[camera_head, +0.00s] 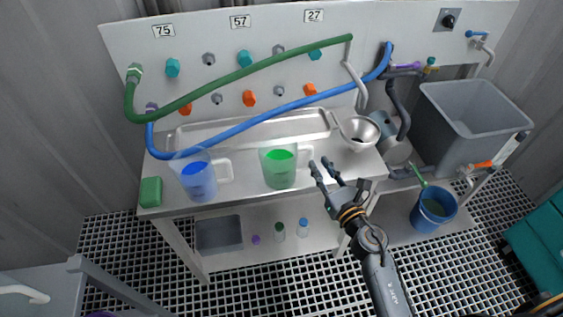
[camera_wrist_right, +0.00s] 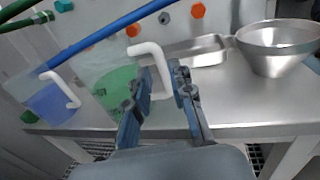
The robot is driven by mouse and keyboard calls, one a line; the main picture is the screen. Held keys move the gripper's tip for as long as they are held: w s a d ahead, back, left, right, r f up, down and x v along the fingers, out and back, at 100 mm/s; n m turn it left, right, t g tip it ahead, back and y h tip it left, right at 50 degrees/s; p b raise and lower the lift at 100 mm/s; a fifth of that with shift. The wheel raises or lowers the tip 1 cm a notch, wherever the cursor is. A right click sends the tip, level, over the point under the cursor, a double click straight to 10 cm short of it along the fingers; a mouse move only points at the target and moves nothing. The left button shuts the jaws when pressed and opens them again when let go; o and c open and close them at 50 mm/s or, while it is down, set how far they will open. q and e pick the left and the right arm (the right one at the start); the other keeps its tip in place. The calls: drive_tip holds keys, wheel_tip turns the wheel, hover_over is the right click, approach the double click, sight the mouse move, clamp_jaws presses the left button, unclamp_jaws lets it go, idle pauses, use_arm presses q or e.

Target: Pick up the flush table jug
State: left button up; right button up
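Two clear jugs with white handles stand on the steel table. One jug (camera_head: 280,167) holds green liquid near the middle of the table; it also shows in the right wrist view (camera_wrist_right: 113,88). The other jug (camera_head: 197,181) holds blue liquid at the left; it shows at the left of the wrist view (camera_wrist_right: 53,105). No label tells me which is the flush table jug. My right gripper (camera_head: 326,168) is open and empty, just right of the green jug's handle. In the wrist view, that handle (camera_wrist_right: 152,50) appears between the fingertips (camera_wrist_right: 163,77); contact is unclear. My left gripper is not in view.
A steel funnel bowl (camera_head: 360,132) stands right of the gripper. A shallow steel tray (camera_head: 255,130) lies behind the jugs. Green (camera_head: 240,74) and blue (camera_head: 270,117) hoses arch over the table. A green block (camera_head: 150,191) sits at the left corner. A grey tank (camera_head: 470,119) stands right.

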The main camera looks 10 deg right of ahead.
sight(312, 153)
drive_tip(key=shift+p+x, duration=0.45)
drive_tip(key=shift+x, duration=2.7)
clamp_jaws()
drive_tip(key=shift+r, duration=0.1)
